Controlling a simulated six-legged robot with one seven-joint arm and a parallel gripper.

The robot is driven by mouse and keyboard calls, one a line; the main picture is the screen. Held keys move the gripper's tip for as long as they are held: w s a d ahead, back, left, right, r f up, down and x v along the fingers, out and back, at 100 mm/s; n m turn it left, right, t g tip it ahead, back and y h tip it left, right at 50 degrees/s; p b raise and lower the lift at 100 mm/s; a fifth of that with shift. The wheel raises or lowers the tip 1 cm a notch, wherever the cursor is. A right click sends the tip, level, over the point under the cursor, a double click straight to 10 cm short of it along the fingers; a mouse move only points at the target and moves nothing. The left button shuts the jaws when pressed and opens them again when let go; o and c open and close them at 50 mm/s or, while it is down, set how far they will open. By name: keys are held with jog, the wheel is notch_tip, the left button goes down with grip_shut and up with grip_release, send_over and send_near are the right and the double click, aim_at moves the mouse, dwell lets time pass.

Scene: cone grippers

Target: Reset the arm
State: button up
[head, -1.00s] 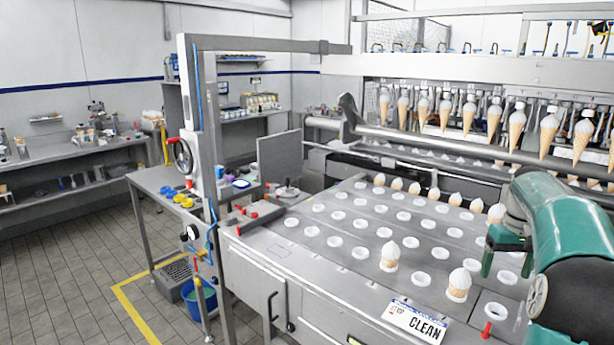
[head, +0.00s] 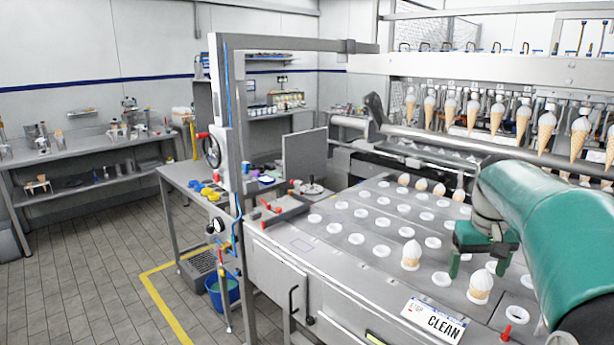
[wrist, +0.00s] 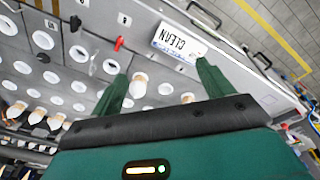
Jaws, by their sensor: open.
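My gripper (head: 477,264) hangs over the right side of the holed steel table, its green fingers pointing down. In the wrist view my gripper (wrist: 160,85) shows two green fingers spread apart with nothing held between them. An ice cream cone (head: 481,287) stands in a hole just below and right of the fingers in the head view. Another cone (head: 411,255) stands in a hole to the left of the gripper. In the wrist view a cone (wrist: 138,86) shows between the fingers, beyond them and not visibly touched.
The holed table top (head: 340,262) has many empty round holes. A CLEAN sign (head: 433,322) lies at its front edge, near a red knob (head: 506,333). Several cones (head: 421,184) stand in the back row. A row of cones hangs from the machine (head: 480,68) behind. A steel post (head: 226,130) rises at left.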

jog(key=s+a+n+t, duration=0.1)
jog(key=s+a, duration=0.4)
jog(key=a, duration=0.3)
jog(key=s+a+t, duration=0.1)
jog(key=s+a, duration=0.4)
jog(key=a, duration=0.4)
jog(key=s+a+f+n+t+y, duration=0.1)
jog(key=s+a+f+t, duration=0.1)
jog(key=s+a+f, duration=0.3)
jog(key=s+a, duration=0.2)
jog(key=s, duration=0.2)
jog(key=shift+a+f, duration=0.2)
jog(key=shift+f, duration=0.1)
